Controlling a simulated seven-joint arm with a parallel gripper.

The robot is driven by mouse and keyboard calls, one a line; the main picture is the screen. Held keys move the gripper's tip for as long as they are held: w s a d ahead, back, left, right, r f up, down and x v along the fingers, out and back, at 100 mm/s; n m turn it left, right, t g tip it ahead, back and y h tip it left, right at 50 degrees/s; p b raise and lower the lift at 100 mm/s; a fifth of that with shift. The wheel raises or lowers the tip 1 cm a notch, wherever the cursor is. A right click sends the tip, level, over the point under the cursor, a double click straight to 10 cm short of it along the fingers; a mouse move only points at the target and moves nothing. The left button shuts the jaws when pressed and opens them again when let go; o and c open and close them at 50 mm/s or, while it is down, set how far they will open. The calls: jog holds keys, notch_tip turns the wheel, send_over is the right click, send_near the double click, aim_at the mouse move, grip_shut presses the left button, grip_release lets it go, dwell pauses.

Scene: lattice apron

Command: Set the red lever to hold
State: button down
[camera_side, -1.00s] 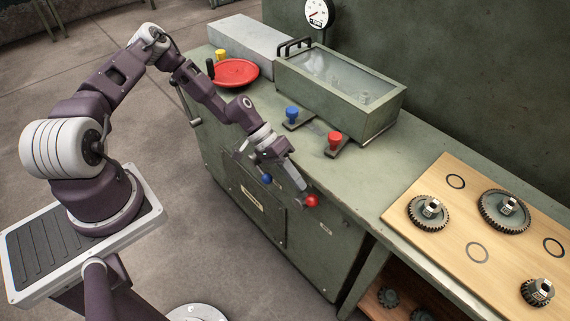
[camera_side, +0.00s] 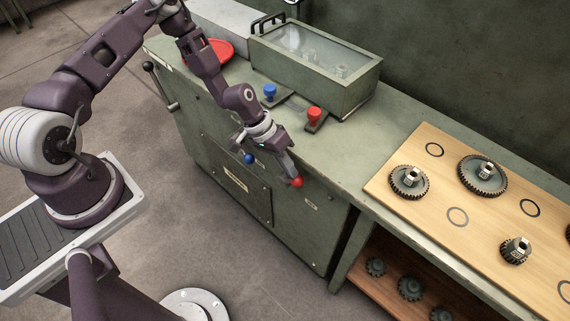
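The red lever's ball knob (camera_side: 297,182) shows at the front of the green cabinet, low on its front face. Its shaft is mostly hidden by my gripper. My gripper (camera_side: 291,173) points down and right, with its fingertips at the knob, overlapping it in this view. I cannot tell whether the fingers touch the knob or are closed around it. A blue ball knob (camera_side: 248,158) on another lever stands to the left, just beside my gripper. No readable hold marking shows.
The green cabinet top (camera_side: 365,145) carries a glass-lidded box (camera_side: 352,95), a blue button (camera_side: 269,91), a red button (camera_side: 314,115) and a red dish (camera_side: 218,50). A wooden board (camera_side: 385,188) with gears lies to the right. The floor in front is open.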

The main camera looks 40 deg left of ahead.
aim_at(300, 182)
jog(key=shift+d+f+y, duration=0.25)
jog(key=shift+d+y, duration=0.05)
jog(key=shift+d, duration=0.3)
jog(key=shift+d+f+y, duration=0.25)
jog(key=shift+d+y, duration=0.05)
jog(key=shift+d, duration=0.25)
jog(key=shift+d+f+y, duration=0.35)
jog(key=shift+d+y, duration=0.15)
jog(key=shift+y, duration=0.2)
jog(key=shift+d+f, duration=0.15)
jog(key=shift+f, duration=0.1)
jog(key=shift+d+f, duration=0.75)
jog(key=shift+f, duration=0.1)
notch_tip(300, 182, up, 14)
jog(key=s+d, duration=0.1)
jog(key=s, duration=0.1)
jog(key=shift+s+f, duration=0.15)
jog(key=shift+s, duration=0.25)
